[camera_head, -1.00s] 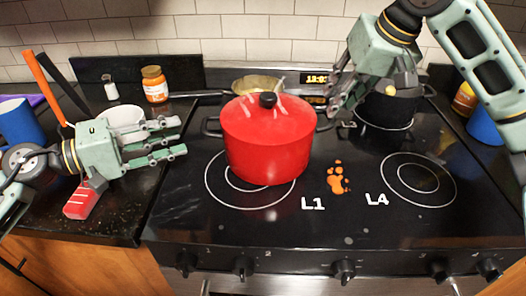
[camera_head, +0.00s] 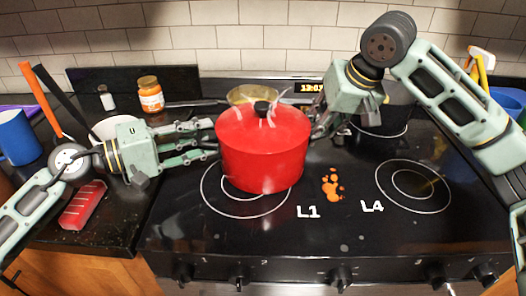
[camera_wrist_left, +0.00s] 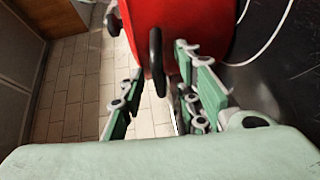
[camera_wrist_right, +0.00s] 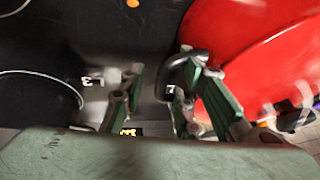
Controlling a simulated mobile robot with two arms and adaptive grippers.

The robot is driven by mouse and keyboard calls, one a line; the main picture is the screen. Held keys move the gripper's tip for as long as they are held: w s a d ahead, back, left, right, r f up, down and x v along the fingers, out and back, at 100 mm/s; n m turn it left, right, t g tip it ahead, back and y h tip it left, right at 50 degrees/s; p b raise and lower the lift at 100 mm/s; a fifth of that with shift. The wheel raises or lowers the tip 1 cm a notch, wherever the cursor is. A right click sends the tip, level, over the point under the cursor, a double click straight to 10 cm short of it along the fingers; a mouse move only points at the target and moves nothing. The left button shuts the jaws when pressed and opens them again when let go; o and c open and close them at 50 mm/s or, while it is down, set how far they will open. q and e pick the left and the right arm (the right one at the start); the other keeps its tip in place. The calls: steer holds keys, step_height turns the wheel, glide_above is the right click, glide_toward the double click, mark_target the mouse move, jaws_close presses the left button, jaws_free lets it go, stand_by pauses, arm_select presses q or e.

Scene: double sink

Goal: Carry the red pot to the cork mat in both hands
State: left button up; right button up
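The red pot (camera_head: 262,155), with a lid and black knob, stands at the left front burner marked L1. My left gripper (camera_head: 212,141) is at the pot's left side. In the left wrist view its fingers are apart, with the pot's black loop handle (camera_wrist_left: 156,62) between them. My right gripper (camera_head: 320,122) is at the pot's right side. In the right wrist view its fingers are apart, and the other black handle (camera_wrist_right: 176,72) is by the right-hand finger. Neither gripper visibly closes on a handle. I see no cork mat in these views.
A dark pot (camera_head: 382,118) stands on the back right burner and a pan (camera_head: 252,93) behind the red pot. The front right burner (camera_head: 413,187) is bare.

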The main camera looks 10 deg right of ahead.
arm_select(q)
steer(key=shift+d, duration=0.1)
steer(key=shift+c, duration=0.5)
arm_select(e)
steer(key=shift+c, duration=0.6)
arm_select(q)
jaws_close()
arm_select(e)
jaws_close()
arm_select(q)
steer(key=shift+w+r, duration=0.1)
steer(key=shift+r, duration=0.25)
arm_select(e)
steer(key=shift+w+r, duration=0.1)
steer(key=shift+r, duration=0.05)
arm_select(q)
steer(key=shift+w, duration=0.1)
arm_select(e)
steer(key=shift+w+d, duration=0.1)
steer(key=shift+w, duration=0.05)
